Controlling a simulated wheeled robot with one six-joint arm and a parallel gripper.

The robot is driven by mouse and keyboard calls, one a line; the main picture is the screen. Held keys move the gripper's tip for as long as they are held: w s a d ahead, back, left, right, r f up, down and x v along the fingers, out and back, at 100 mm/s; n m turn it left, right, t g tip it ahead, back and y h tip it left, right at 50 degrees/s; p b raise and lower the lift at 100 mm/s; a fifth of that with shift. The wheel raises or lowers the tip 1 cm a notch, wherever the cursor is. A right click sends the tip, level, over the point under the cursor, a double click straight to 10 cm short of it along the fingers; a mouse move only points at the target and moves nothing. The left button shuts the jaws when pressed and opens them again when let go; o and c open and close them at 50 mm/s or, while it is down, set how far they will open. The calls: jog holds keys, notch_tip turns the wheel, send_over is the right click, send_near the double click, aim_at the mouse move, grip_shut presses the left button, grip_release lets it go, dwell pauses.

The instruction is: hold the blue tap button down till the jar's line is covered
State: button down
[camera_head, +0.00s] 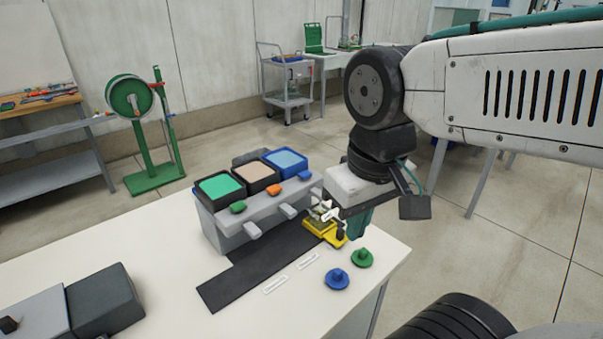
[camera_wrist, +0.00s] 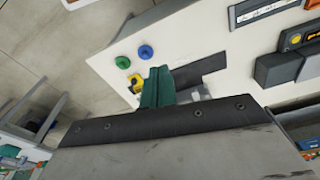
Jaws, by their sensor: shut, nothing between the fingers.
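The dispenser (camera_head: 235,220) has three bins with green, tan and blue tops. The blue tap button (camera_head: 304,175) sits at the right end of its front ledge, under the blue bin (camera_head: 286,160). A small clear shape (camera_head: 320,212), perhaps the jar, stands on a yellow base (camera_head: 322,229) below the blue tap. Its line and fill level are too small to tell. My gripper (camera_head: 356,228) has teal fingers, shut and empty, to the right of the blue button and lower, beside the yellow base. In the wrist view the shut fingers (camera_wrist: 157,90) partly cover the yellow base (camera_wrist: 137,80).
A blue knobbed piece (camera_head: 337,279) and a green one (camera_head: 362,258) stand near the table's right edge. A black mat (camera_head: 250,272) lies before the dispenser. A dark grey box (camera_head: 105,300) is at the left front. The white table (camera_head: 165,255) is bare between.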

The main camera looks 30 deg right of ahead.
jog(key=w+d+m+t, duration=0.2)
jog(key=w+d+m, duration=0.1)
jog(key=w, duration=0.7)
jog(key=w+d+m+t, duration=0.2)
jog(key=w+m, duration=0.1)
jog(key=w, duration=0.7)
jog(key=m+t+h, duration=0.2)
jog(key=m+t, duration=0.2)
jog(key=m, duration=0.2)
send_over(306, 175)
notch_tip(306, 175, down, 2)
jog(key=shift+a+n, duration=0.1)
jog(key=shift+n, duration=0.2)
jog(key=shift+f, duration=4.45)
jog(key=shift+f, duration=0.4)
jog(key=shift+f, duration=0.55)
